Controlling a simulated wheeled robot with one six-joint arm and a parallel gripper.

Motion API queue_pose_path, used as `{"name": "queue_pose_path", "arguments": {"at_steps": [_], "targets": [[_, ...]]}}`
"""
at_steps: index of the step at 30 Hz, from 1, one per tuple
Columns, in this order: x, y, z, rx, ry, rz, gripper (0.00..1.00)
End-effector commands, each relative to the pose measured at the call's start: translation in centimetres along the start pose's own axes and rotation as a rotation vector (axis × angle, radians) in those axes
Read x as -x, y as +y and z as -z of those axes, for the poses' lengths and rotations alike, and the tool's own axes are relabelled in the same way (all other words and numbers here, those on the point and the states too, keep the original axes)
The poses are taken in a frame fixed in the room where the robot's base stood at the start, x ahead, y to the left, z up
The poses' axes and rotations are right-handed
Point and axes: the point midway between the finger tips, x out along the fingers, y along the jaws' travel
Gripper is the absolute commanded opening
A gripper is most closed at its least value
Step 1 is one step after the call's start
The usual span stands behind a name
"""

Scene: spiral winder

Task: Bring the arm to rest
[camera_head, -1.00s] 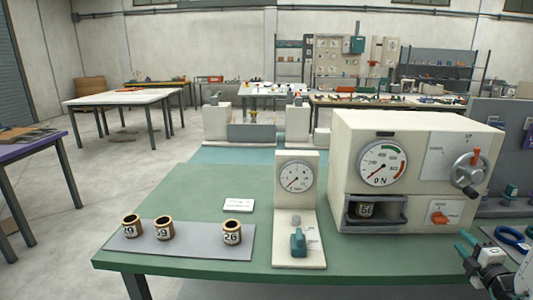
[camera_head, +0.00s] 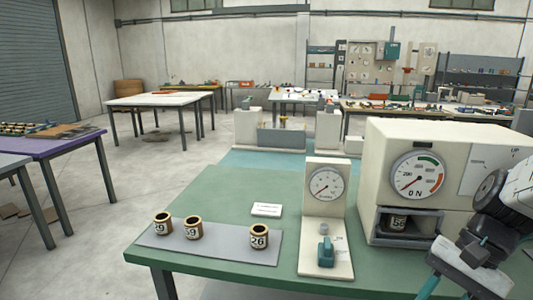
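My gripper (camera_head: 432,287) is at the lower right edge of the head view, in front of the cream machine. Its teal-tipped finger points down and left, and the rest runs out of the frame, so its opening cannot be judged. The cream machine (camera_head: 385,150) stands on the green table (camera_head: 225,190), with a round dial (camera_head: 415,176) and an open bay holding a spool marked 56 (camera_head: 398,222). My arm hides the machine's right side, including its crank and orange switch.
Three numbered spools, (camera_head: 162,223), (camera_head: 193,228) and (camera_head: 259,237), stand on a grey mat (camera_head: 215,248). A gauge stand (camera_head: 325,215) with a teal lever stands between mat and machine. A white card (camera_head: 267,209) lies behind the mat.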

Motion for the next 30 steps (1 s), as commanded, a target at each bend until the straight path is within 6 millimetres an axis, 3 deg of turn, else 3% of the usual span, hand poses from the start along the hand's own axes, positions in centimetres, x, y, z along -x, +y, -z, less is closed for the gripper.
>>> {"name": "queue_pose_path", "arguments": {"at_steps": [6,12,17,30], "targets": [[2.7,0.8,-3.6,0.474,0.239,-0.299,0.36],[4.4,-0.3,-6.7,0.695,0.393,-0.37,0.36],[4.6,-1.3,-8.2,0.776,0.429,-0.358,0.36],[4.5,-1.4,-8.2,0.783,0.424,-0.359,0.36]]}}
